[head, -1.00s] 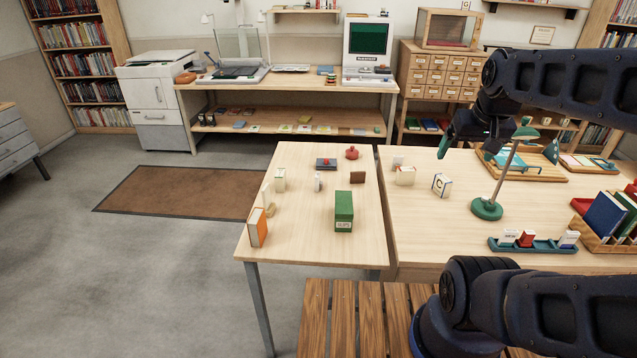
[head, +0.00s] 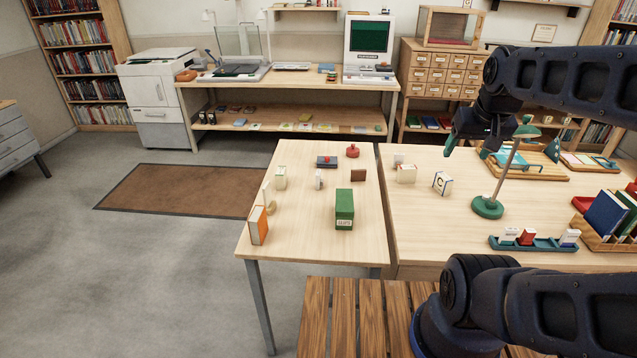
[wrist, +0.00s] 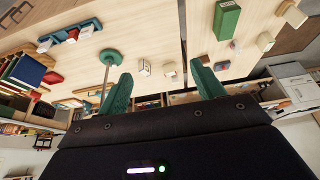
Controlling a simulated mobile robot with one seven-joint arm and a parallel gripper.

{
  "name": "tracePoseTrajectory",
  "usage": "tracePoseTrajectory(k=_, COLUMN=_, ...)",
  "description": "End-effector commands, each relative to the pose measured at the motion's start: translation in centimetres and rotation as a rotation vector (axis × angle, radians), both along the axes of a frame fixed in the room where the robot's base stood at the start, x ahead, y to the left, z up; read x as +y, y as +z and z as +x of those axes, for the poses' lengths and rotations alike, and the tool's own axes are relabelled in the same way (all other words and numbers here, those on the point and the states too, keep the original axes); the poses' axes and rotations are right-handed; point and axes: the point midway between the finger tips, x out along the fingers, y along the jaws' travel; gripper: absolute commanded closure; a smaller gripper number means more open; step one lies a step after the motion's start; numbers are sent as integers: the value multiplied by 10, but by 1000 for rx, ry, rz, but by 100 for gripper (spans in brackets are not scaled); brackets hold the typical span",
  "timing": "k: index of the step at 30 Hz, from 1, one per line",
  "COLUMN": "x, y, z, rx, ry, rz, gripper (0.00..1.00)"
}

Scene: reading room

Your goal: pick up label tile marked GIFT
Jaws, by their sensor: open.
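No tile can be read as GIFT at this size. A teal tray (head: 565,246) on the right table holds small white and red label pieces, among them a red one (head: 527,237); their lettering is too small to tell. The tray also shows in the wrist view (wrist: 85,24). A white block marked with a letter like C (head: 442,183) and a white-and-red block (head: 406,174) stand on the same table. My gripper (head: 467,149) is open and empty above the table's back part, its green fingers spread in the wrist view (wrist: 163,88). It is apart from all these pieces.
A green desk lamp (head: 487,207) stands below and right of my gripper. A book rack (head: 604,236) is at the far right. The left table bears a green box (head: 344,209), an orange-and-white box (head: 258,226) and several small items. The right table's front left is clear.

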Motion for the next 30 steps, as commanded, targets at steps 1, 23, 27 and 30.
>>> tracePoseTrajectory(k=1, x=1, y=1, z=2, rx=2, ry=-4, rz=4, gripper=33)
tracePoseTrajectory(k=23, x=67, y=10, z=160, rx=163, ry=-468, rz=249, gripper=33)
tracePoseTrajectory(k=27, x=89, y=1, z=194, rx=197, ry=-575, rz=283, gripper=33)
tracePoseTrajectory(k=30, x=106, y=-8, z=218, rx=220, ry=-654, rz=302, gripper=33)
